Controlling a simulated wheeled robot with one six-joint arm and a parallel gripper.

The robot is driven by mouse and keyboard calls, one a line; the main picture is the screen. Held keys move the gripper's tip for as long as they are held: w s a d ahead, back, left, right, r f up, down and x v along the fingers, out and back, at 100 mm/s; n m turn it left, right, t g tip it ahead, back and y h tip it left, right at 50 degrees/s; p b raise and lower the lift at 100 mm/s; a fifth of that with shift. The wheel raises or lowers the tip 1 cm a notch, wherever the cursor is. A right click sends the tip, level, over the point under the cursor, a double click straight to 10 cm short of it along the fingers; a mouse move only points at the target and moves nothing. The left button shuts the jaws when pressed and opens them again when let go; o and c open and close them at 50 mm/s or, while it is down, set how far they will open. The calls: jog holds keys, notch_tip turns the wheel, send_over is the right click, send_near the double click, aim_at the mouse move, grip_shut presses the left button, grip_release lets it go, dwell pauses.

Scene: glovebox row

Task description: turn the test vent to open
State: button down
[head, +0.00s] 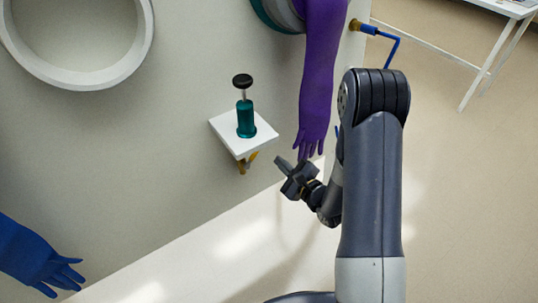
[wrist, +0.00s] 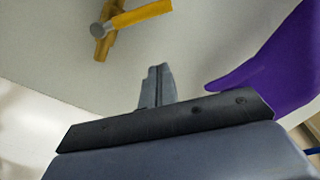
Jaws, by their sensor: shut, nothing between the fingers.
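A small valve with a yellow lever (wrist: 143,16) and a grey round hub shows at the top of the wrist view. Its lever points to the right, across a yellow body (wrist: 104,42). In the head view this yellow valve (head: 243,165) is partly hidden under a white shelf. A second valve with a blue lever (head: 371,30) sits on the wall at the upper right. No label shows which one is the test vent. My gripper (head: 283,166) is shut and empty, to the right of the yellow valve and apart from it. Its fingers (wrist: 156,86) also show in the wrist view.
A teal pump with a black knob (head: 246,118) stands on the white shelf (head: 225,133). A purple glove (head: 318,80) hangs close beside my gripper. A blue glove (head: 40,262) and a white port ring (head: 140,55) are at the left. A white table (head: 505,8) stands at the far right.

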aim_at(257, 153)
jog(key=shift+w+a+r+p, duration=0.15)
jog(key=shift+a+r, duration=0.25)
jog(key=shift+a, duration=0.3)
jog(key=shift+w+a+r+p, duration=0.1)
jog(key=shift+a+r, duration=0.3)
jog(key=shift+a, duration=0.25)
jog(key=shift+w+a+r+p, duration=0.15)
jog(key=shift+a+r, duration=0.25)
jog(key=shift+a, duration=0.3)
jog(key=shift+a+r+n+b, duration=0.2)
jog(key=shift+r+n+b, duration=0.2)
jog(key=shift+n, duration=0.4)
jog(key=a+n+b, duration=0.1)
jog(key=n, duration=0.1)
jog(key=s+a+r+n+b, duration=0.1)
jog(key=n, duration=0.1)
jog(key=r+n+b, duration=0.1)
jog(key=n, duration=0.1)
jog(key=shift+s+a+r+b, duration=0.25)
jog(key=shift+s+a+b, duration=0.05)
jog(key=shift+a, duration=0.1)
jog(key=shift+s, duration=0.1)
jog(key=shift+g, duration=0.3)
